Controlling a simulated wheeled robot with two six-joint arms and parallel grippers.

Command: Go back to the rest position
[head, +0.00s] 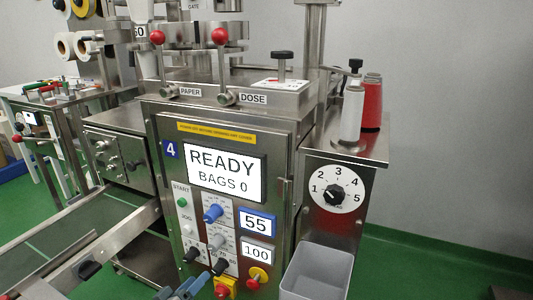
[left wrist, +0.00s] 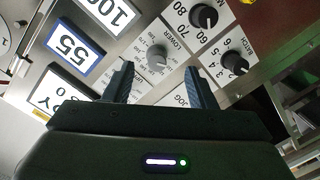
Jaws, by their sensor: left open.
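My left gripper (head: 184,287) is at the bottom edge of the head view, in front of the lower part of the machine's control panel (head: 185,228). In the left wrist view its two dark blue fingers (left wrist: 158,72) stand apart with nothing between them. The panel's grey knob (left wrist: 157,56) shows beyond the gap between the fingers; I cannot tell whether they touch anything. The display (head: 226,172) reads READY, BAGS 0. The right gripper is not in view.
A grey bin (head: 317,272) stands low at the right, below the 1-to-5 dial (head: 336,189). A red emergency button (head: 222,291) and a red-and-yellow knob (head: 257,277) sit low on the panel. A conveyor rail (head: 95,250) is at the left.

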